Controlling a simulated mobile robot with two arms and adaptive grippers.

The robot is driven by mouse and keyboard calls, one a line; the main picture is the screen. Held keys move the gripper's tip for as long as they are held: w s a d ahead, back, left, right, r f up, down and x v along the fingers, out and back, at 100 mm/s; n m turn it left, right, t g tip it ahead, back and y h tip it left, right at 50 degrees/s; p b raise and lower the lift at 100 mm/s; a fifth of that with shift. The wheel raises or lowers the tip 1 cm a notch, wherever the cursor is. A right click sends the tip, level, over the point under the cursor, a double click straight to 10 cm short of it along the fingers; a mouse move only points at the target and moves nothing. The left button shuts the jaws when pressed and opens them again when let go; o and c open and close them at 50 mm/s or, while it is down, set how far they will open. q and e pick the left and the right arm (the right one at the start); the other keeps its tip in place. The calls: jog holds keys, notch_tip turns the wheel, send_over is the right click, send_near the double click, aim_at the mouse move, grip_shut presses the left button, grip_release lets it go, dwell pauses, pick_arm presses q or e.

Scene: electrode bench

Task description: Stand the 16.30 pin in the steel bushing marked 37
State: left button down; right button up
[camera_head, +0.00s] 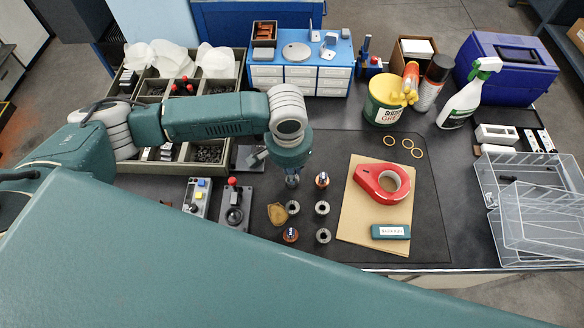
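Steel bushings with dark holes stand on the dark mat (425,235): one at the left (293,207), one to its right (322,208), one at the front right (323,236). Their marks are too small to read, so I cannot tell which is 37. My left gripper (293,182) points down just behind the left bushing. Its fingers are small and partly hidden under the wrist; I cannot tell whether they hold a pin. No pin marked 16.30 can be made out. My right gripper is not in view.
Orange-and-dark round pieces (322,180) (290,235) and a tan cloth-like piece (277,213) lie close by. Control boxes (235,205) stand left. Clear trays (540,215) are right.

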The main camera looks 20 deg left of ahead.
pick_arm(q)
jog(key=shift+f, duration=0.5)
jog(key=c, duration=1.6)
grip_release()
jog(key=r, duration=0.8)
jog(key=s+r, duration=0.1)
jog(key=r, duration=0.3)
jog(key=shift+s, duration=0.1)
jog(key=shift+s+f, duration=0.1)
